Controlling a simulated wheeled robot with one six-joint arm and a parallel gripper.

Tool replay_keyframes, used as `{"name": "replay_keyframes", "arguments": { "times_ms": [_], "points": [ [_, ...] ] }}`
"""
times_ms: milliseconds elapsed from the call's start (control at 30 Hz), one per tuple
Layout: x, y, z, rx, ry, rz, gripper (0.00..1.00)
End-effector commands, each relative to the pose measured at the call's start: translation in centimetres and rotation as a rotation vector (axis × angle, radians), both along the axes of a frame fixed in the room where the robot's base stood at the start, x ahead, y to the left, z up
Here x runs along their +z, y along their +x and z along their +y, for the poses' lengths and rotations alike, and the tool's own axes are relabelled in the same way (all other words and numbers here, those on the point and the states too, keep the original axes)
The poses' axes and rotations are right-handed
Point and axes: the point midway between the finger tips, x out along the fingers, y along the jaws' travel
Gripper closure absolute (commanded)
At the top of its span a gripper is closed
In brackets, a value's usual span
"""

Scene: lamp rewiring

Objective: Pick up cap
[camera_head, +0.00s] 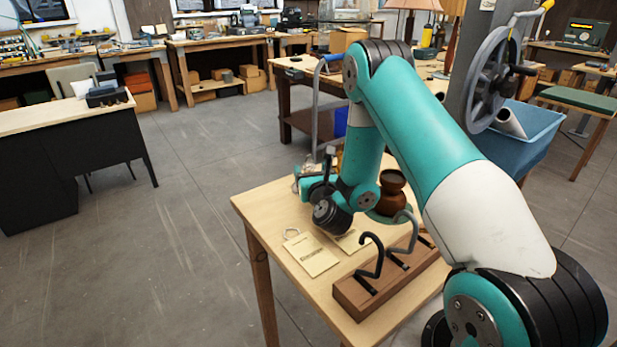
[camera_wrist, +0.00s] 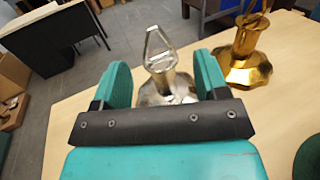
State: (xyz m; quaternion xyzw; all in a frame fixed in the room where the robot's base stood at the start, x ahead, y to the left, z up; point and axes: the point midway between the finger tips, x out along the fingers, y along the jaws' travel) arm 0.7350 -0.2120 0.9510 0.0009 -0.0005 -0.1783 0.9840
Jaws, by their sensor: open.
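In the wrist view, a silver metal piece (camera_wrist: 159,75) with a flared, scalloped base and a loop on top stands upright on the wooden table (camera_wrist: 85,140). A similar brass piece (camera_wrist: 245,55) stands to its right. I cannot tell which of the two is the cap. My gripper (camera_wrist: 163,68) is open, its two green fingers on either side of the silver piece as seen, with nothing clearly held. I cannot tell whether the fingers are level with it or short of it. In the head view, my arm largely hides this spot.
The table carries two booklets (camera_head: 311,256), a wooden block with dark and grey hooks (camera_head: 392,281), a brown vase-like piece (camera_head: 391,193) and a small pale ring (camera_head: 292,233). A blue bin (camera_head: 530,135) stands behind my arm. The floor left of the table is clear.

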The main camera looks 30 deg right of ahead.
Motion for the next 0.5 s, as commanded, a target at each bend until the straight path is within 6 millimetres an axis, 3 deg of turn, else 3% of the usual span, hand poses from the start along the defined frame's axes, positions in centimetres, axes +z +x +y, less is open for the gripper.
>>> {"name": "replay_keyframes", "arguments": {
  "times_ms": [200,500],
  "points": [
    [0.3,2.3,-0.9,-0.001,0.001,0.002,0.33],
    [-0.2,2.8,-1.1,0.0,-0.002,0.001,0.33]
  ]
}}
